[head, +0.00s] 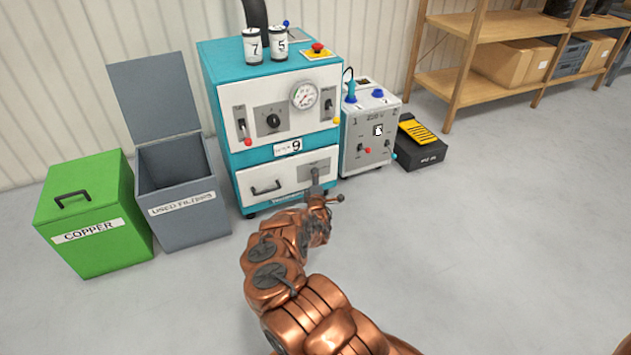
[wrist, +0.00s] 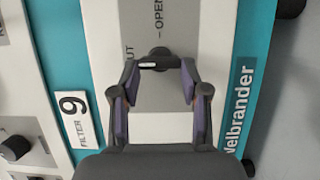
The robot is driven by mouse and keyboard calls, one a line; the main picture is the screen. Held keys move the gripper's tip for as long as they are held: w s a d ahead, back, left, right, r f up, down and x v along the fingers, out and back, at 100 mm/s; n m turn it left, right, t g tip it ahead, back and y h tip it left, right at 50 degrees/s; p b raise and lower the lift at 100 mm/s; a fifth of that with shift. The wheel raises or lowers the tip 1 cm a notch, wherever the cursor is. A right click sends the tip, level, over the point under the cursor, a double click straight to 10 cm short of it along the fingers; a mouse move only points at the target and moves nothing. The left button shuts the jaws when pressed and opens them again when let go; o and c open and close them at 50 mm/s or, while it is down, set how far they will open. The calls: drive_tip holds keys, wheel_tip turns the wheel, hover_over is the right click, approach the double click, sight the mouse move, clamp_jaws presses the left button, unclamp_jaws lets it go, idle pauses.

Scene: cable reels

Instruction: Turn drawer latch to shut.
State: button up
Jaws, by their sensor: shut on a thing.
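The drawer (head: 285,180) is a white front low on the teal cabinet, with a dark bar handle on its left; it looks closed. The drawer latch (wrist: 158,62) is a small dark piece with a pale mark, on a grey plate at the drawer's right. In the wrist view, "OPEN" is printed above it and a partly hidden "SHUT" to its upper left. My gripper (wrist: 160,75) is shut on the latch, one finger at each end. In the head view my gripper (head: 319,192) is at the drawer's right side and mostly hides the latch. Its exact setting is hard to tell.
The cabinet (head: 238,165) carries a "Filter 9" label (wrist: 74,118), a gauge, switches and two numbered canisters. A grey used-filters bin (head: 188,215) and a green copper bin (head: 100,235) stand left. A power unit (head: 365,140) stands right. The floor in front is clear.

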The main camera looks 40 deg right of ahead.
drive_tip(key=o, duration=1.1)
drive_tip(key=shift+o, duration=0.2)
drive_tip(key=shift+a, duration=0.1)
drive_tip(key=v, duration=1.2)
